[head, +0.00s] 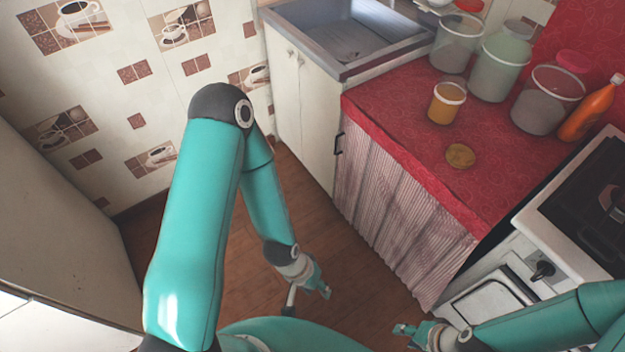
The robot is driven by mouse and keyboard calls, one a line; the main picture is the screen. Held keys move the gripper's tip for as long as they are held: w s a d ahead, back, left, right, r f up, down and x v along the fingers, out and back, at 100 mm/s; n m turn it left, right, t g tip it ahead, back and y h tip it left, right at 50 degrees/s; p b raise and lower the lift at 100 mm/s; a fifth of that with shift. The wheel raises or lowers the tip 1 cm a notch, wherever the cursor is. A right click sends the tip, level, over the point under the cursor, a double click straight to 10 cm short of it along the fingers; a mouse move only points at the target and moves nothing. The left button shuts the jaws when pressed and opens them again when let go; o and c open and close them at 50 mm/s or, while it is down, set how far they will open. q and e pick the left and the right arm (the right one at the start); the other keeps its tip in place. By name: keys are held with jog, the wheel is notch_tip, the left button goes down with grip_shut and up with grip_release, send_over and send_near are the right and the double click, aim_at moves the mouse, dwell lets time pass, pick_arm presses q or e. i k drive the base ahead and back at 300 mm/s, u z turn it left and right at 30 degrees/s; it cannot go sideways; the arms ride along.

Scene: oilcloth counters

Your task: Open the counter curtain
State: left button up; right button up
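The counter curtain (395,215) is a pale, striped, pleated cloth. It hangs under the red oilcloth counter (420,140) and spans its front from the white cabinet to the stove, so the space behind it is hidden. My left gripper (325,291) is low over the wooden floor, left of the curtain's lower part and apart from it in the picture. My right gripper (405,332) is at the bottom, below the curtain's lower right edge. Both grippers are small here, and I cannot tell how far their fingers are parted. I see nothing held in either.
A white cabinet (300,115) with a sink (350,40) stands left of the curtain. A stove (585,200) stands to the right. Jars, an orange bottle (590,110) and a round yellowish lid (460,156) are on the counter. The floor (345,255) before the curtain is clear.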

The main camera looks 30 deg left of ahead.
aim_at(354, 143)
jog(key=u, duration=0.55)
jog(key=k, duration=1.2)
jog(key=u, duration=0.4)
jog(key=i, duration=1.45)
jog(key=u, duration=0.4)
jog(key=i, duration=0.55)
